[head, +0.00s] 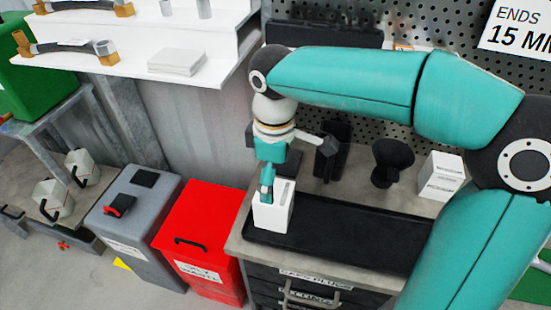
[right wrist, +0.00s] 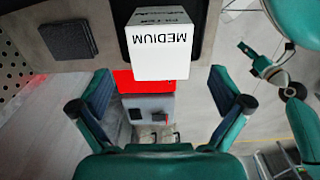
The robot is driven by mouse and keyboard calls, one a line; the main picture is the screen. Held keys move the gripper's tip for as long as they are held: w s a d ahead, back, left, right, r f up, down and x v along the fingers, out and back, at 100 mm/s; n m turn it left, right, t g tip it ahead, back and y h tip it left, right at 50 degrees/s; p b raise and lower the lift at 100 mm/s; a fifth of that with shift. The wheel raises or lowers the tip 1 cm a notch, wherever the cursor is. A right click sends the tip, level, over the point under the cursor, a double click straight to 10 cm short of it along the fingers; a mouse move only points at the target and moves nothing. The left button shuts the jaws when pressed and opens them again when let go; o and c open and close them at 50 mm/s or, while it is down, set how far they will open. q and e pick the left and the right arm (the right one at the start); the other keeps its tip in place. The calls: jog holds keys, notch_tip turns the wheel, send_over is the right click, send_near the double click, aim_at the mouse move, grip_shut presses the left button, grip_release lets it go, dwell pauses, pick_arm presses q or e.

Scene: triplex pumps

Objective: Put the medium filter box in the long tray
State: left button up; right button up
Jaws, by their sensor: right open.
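The medium filter box (head: 271,217) is white and stands upright at the left end of the long black tray (head: 345,240). In the right wrist view the filter box (right wrist: 163,50) shows the word MEDIUM upside down, with part of the tray (right wrist: 122,35) beside it. My right gripper (head: 267,180) points down at the top of the box. In the right wrist view its two fingers (right wrist: 160,88) are spread apart, with the box's near end around the fingertips and no finger clearly touching it.
Another white box (head: 441,178) and a black funnel-like holder (head: 392,164) stand behind the tray. A red bin (head: 203,240) and a grey bin (head: 133,220) stand left of the bench. The tray's middle looks clear; my right arm covers its right end.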

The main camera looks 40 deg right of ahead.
jog(key=shift+r, duration=2)
